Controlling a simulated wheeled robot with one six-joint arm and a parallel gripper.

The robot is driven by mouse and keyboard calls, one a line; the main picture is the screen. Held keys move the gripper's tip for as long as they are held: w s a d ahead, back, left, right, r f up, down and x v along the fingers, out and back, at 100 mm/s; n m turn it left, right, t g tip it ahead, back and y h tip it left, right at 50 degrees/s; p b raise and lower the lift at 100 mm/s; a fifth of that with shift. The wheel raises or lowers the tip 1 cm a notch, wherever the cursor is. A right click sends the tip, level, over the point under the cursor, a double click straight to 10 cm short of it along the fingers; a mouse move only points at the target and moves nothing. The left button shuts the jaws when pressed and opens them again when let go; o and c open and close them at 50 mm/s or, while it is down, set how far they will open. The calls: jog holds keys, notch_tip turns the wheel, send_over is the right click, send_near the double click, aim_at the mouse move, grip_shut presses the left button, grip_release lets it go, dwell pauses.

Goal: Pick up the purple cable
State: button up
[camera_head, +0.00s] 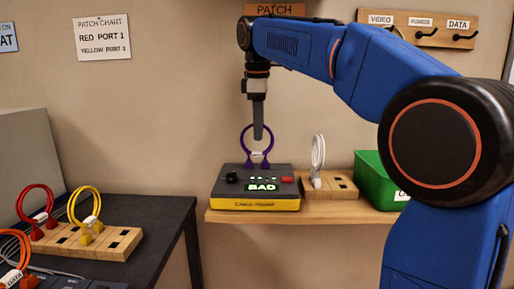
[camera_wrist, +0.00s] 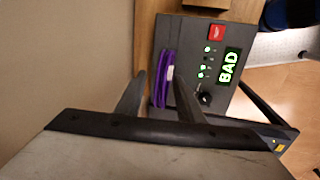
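The purple cable (camera_head: 245,140) is an upright loop with a white tag, standing in the cable tester (camera_head: 228,189) on the wooden shelf. My gripper (camera_head: 258,136) points down from above, its fingertips level with the upper part of the loop. In the wrist view the purple cable (camera_wrist: 164,84) lies between the two separated fingers of my gripper (camera_wrist: 161,78). The gripper looks open, with gaps beside the cable. The tester (camera_wrist: 222,90) has a lit green display reading BAD, a red button and a black knob.
A white cable (camera_head: 318,153) stands in a wooden block (camera_head: 343,183) right of the tester. A green bin (camera_head: 372,180) is beyond it. Red (camera_head: 36,203) and yellow (camera_head: 84,208) cables stand in a block on the dark table (camera_head: 165,212) at left. Wall hooks (camera_head: 426,34) hang upper right.

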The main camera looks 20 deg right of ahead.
grip_shut()
jog(key=shift+r, duration=0.1)
